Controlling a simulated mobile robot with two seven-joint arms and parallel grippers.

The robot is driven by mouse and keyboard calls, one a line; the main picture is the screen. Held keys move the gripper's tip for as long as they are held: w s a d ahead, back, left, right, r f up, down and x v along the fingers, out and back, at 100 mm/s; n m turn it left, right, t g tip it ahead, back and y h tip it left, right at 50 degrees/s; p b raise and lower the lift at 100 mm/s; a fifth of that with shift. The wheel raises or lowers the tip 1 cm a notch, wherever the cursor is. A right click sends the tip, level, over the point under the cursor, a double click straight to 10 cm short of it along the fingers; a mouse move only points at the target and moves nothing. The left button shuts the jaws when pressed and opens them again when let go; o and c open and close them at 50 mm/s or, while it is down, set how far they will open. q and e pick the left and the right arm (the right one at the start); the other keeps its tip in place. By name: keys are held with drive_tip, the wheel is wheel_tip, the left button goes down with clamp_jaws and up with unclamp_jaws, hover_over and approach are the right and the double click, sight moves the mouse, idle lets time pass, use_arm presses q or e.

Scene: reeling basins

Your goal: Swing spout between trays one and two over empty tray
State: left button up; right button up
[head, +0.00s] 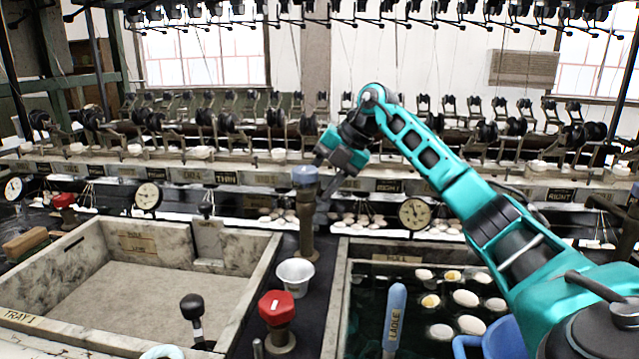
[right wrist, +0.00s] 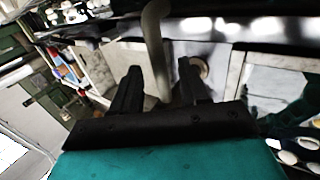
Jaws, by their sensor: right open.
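The spout's upright brown post (head: 307,222) stands on the dark strip between the two trays, with a blue-grey cap (head: 305,176) on top. Tray one (head: 25,322), at left, is empty with a bare pale floor. The tray at right (head: 337,300) holds dark water with several pale cocoons. My right gripper (head: 326,180) is beside the upper part of the post. In the right wrist view its fingers (right wrist: 157,88) are open, with a pale curved pipe (right wrist: 155,45) between them. I cannot tell whether they touch it. The spout's outlet end is not clear. My left gripper is not in view.
A black-knobbed lever (head: 193,310) stands at tray one's near side. A blue ladle handle (head: 394,315) rises over the right tray. Reeling machinery spans the back.

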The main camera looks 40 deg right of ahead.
drive_tip(key=shift+c, duration=0.2)
clamp_jaws()
idle(0.3)
